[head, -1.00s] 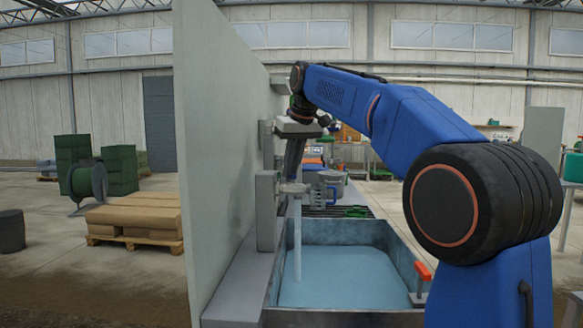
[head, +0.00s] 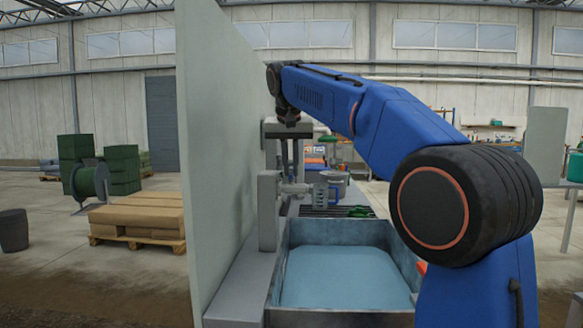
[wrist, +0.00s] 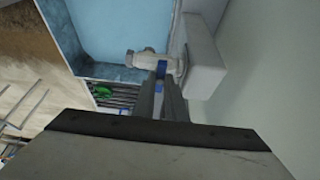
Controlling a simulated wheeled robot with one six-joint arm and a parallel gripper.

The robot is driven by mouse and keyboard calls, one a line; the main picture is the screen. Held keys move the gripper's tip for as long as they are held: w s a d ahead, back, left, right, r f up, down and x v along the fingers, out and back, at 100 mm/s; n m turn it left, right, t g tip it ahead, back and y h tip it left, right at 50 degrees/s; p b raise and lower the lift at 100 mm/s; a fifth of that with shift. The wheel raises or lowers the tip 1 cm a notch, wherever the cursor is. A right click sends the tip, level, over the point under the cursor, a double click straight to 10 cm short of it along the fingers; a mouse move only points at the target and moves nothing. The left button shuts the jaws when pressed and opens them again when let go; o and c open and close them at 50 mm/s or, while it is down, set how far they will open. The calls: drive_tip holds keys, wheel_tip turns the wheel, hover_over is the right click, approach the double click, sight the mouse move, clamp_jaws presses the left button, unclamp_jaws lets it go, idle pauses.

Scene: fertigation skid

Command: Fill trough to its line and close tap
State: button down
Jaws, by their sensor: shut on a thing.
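The trough (head: 345,233) is a grey metal tank below the wall panel, holding pale blue water (head: 345,277). Its water also shows in the wrist view (wrist: 105,28). I cannot make out a fill line. The tap (head: 297,189) sticks out from a grey block over the trough's far left side; no water stream shows under it. In the wrist view the tap (wrist: 140,59) is pale, with a blue handle (wrist: 161,69) between my fingertips. My gripper (wrist: 165,84) points down and is shut on that handle; it also shows in the head view (head: 291,178).
A tall grey panel (head: 215,150) stands close left of my gripper, with the tap's mounting block (head: 268,210) on it. A grating (head: 325,211) with a green item lies behind the trough. An orange-red piece (head: 422,267) at the trough's right is mostly hidden by my arm.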

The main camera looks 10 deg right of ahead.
idle(0.4)
drive_tip(key=c, duration=1.8)
unclamp_jaws()
drive_tip(key=shift+r, duration=0.15)
drive_tip(key=v, duration=1.7)
drive_tip(key=shift+a, duration=0.2)
